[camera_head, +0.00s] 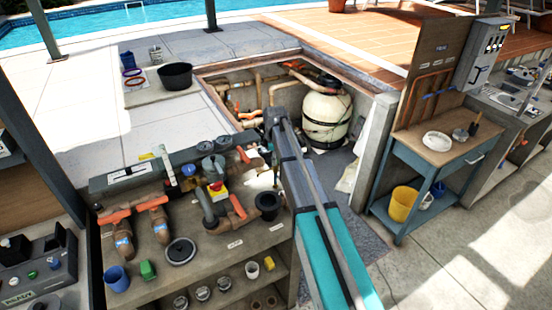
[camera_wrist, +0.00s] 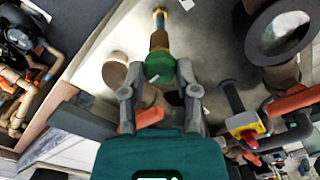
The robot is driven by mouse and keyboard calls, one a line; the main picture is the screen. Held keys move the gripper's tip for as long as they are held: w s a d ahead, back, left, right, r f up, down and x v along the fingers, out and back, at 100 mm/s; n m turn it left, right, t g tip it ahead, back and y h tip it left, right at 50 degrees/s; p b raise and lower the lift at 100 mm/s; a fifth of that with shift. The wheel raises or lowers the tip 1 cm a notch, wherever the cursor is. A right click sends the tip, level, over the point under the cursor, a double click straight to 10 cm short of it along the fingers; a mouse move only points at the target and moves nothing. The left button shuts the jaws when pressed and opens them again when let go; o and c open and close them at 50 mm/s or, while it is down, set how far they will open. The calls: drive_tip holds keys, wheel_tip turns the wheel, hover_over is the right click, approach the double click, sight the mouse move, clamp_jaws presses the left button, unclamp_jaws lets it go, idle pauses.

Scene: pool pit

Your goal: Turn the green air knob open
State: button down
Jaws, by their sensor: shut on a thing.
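The green air knob (camera_wrist: 160,67) is round and sits on a brass-coloured stem in the wrist view. My gripper (camera_wrist: 160,76) is shut on it, with one grey finger on each side of the knob. In the head view, my arm reaches over the pipework bench, and I cannot make out the knob behind it. A small pale mark shows on the knob's lower right face.
An orange handle (camera_wrist: 149,117) lies just below the knob, close to my fingers. A red-and-yellow switch (camera_wrist: 245,131) is at the right. A black cup (camera_head: 267,203) and orange-handled pipes (camera_head: 152,204) crowd the bench (camera_head: 222,257). The sand filter (camera_head: 327,117) stands behind.

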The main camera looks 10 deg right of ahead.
drive_tip(key=shift+d+n, duration=0.1)
drive_tip(key=shift+n, duration=1.3)
drive_tip(key=shift+c, duration=1.7)
unclamp_jaws()
